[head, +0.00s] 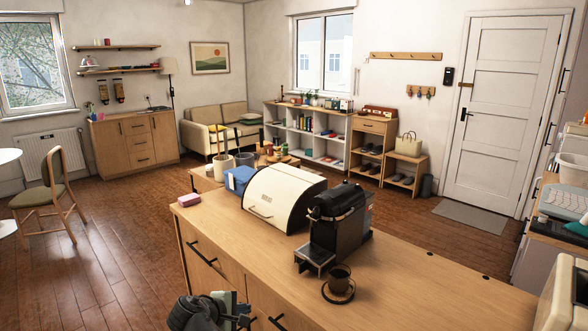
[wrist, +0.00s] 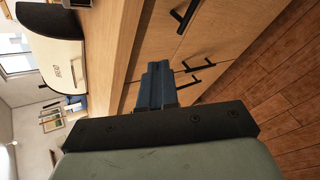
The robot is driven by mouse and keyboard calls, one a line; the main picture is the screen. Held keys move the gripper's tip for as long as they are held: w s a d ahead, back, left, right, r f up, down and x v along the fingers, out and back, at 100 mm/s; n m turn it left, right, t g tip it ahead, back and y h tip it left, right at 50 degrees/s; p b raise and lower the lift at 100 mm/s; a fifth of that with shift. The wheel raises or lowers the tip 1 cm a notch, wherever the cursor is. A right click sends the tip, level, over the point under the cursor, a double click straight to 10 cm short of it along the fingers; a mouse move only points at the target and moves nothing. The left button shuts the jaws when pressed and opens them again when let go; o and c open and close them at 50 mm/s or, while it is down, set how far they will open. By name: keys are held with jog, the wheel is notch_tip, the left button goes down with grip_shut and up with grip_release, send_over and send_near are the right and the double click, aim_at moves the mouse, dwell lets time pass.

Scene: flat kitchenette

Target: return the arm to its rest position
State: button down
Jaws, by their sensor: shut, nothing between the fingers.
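My gripper (wrist: 156,72) shows in the wrist view with its dark blue fingers together and nothing between them. It is in front of the wooden counter's drawer fronts (wrist: 185,50), apart from the handles as far as I can tell. In the head view part of my arm's end shows at the bottom edge, beside the front of the counter (head: 430,270). The fingertips are hard to make out there.
On the counter stand a black coffee machine (head: 338,222), a dark cup (head: 340,278) on a saucer, a cream bread box (head: 280,197), a blue box (head: 238,180) and a pink sponge (head: 189,200). Black handles (head: 203,252) jut from the counter front.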

jog(key=s+d+f+m+g+y, duration=0.1)
jog(key=s+d+f+m+g, duration=0.2)
jog(key=f, duration=0.6)
jog(key=s+d+f+m+g+y, duration=0.1)
jog(key=s+f+m+g+y, duration=0.15)
jog(key=s+f, duration=0.45)
jog(key=s+d+f+m+g+y, duration=0.15)
jog(key=f+m, duration=0.25)
jog(key=f, duration=0.7)
jog(key=s+d+f+m+g, duration=0.3)
jog(key=s+d+f+g, duration=0.1)
jog(key=s+d+f, duration=0.6)
jog(key=s+d+f+m+g, duration=0.3)
jog(key=s+d+f, duration=0.7)
jog(key=s+d, duration=0.5)
jog(key=shift+s+d+m+g+y, duration=0.25)
jog(key=shift+m+g+y, duration=0.15)
jog(key=shift+g, duration=0.4)
jog(key=shift+f, duration=0.1)
